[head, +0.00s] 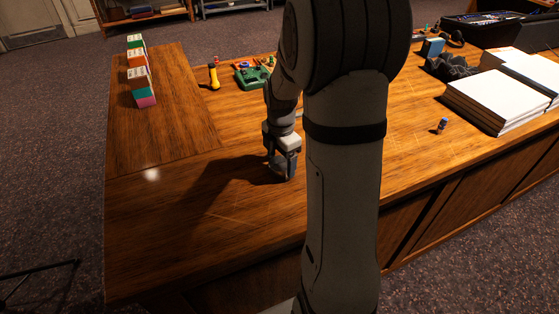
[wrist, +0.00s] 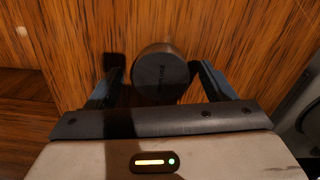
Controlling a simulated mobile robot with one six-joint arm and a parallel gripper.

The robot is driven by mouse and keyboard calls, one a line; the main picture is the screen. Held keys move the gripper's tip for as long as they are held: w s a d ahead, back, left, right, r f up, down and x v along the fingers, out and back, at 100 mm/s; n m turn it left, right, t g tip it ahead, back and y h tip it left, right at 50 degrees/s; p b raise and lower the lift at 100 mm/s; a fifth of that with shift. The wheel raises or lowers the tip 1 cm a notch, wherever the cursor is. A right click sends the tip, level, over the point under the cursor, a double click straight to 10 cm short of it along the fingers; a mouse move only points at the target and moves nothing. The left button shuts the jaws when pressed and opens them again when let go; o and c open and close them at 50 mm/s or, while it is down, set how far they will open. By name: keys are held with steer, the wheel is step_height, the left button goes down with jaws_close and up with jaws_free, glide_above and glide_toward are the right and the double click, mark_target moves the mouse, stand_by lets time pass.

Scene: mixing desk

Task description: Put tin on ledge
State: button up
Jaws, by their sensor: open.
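My gripper (wrist: 161,78) is open, with one finger on each side of the tin and a gap showing at both sides. In the head view my gripper (head: 283,170) is low over the desk's front part, and the tin cannot be made out there. A wooden panel (head: 145,145) along the desk's left side may be the ledge; I cannot tell for sure.
Stacked coloured boxes (head: 141,78) stand on the left panel. A yellow-handled tool (head: 213,76) and a green item (head: 250,76) lie behind my gripper. The front-left wood is clear.

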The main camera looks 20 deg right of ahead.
mark_target(281, 163)
step_height(281, 163, up, 10)
steer(key=s+a+m+t, duration=0.1)
steer(key=s+a+m, duration=0.4)
steer(key=s+m, duration=0.4)
steer(key=s+a+r+m+t, duration=0.1)
steer(key=s+a+m+t, duration=0.1)
steer(key=s+a+m, duration=0.3)
steer(key=shift+s+r+m+b, duration=0.35)
steer(key=shift+s+m, duration=1.75)
steer(key=shift+m, duration=1)
